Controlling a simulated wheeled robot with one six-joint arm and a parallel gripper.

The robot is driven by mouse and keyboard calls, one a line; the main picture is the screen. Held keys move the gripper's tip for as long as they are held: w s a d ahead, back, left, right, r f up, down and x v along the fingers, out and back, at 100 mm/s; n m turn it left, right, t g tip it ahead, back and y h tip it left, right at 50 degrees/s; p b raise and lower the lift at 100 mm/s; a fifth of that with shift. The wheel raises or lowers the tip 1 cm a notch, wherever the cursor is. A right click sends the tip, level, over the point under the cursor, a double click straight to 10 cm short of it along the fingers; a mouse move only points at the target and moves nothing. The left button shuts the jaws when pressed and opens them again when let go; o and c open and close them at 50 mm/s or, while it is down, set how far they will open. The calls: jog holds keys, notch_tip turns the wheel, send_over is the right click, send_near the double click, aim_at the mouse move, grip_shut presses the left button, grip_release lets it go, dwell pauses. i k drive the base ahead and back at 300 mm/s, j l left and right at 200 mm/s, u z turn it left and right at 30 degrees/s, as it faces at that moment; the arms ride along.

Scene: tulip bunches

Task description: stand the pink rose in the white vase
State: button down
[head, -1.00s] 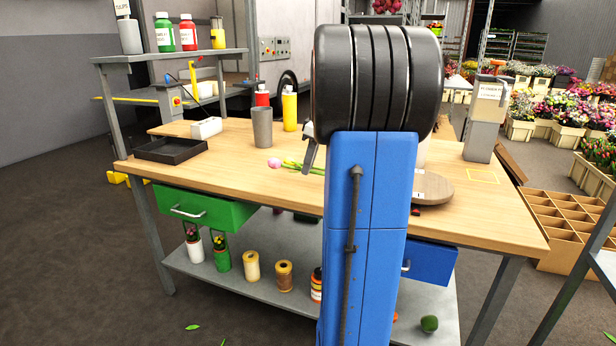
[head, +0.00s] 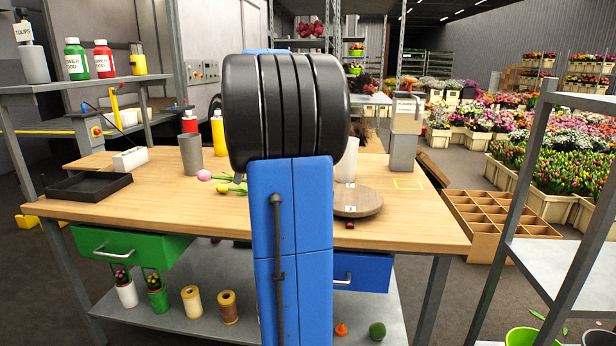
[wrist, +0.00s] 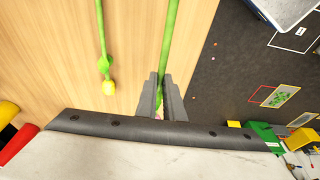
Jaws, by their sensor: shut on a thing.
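The pink rose (head: 205,175), a closed pink bloom on a green stem, shows left of my arm in the head view, just above a yellow flower (head: 222,190). My gripper (wrist: 160,95) is shut on its green stem (wrist: 171,35) in the wrist view; only a speck of pink shows by the fingers. In the head view my arm hides most of the gripper and stem. The white vase (head: 347,162) stands on the table right of my arm, partly hidden by it, behind a round wooden disc (head: 360,205).
The yellow flower lies on the tabletop, left of my fingers in the wrist view (wrist: 108,87). A grey cup (head: 191,153), red and yellow bottles, a black tray (head: 88,187) and a grey dispenser (head: 403,150) stand on the table (head: 400,225). Its front right is clear.

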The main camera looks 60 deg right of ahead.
aim_at(345, 178)
jog(key=k+l+z, duration=0.15)
jog(key=z, duration=0.3)
jog(key=k+l+z, duration=0.25)
jog(key=z, duration=0.15)
jog(key=k, duration=0.1)
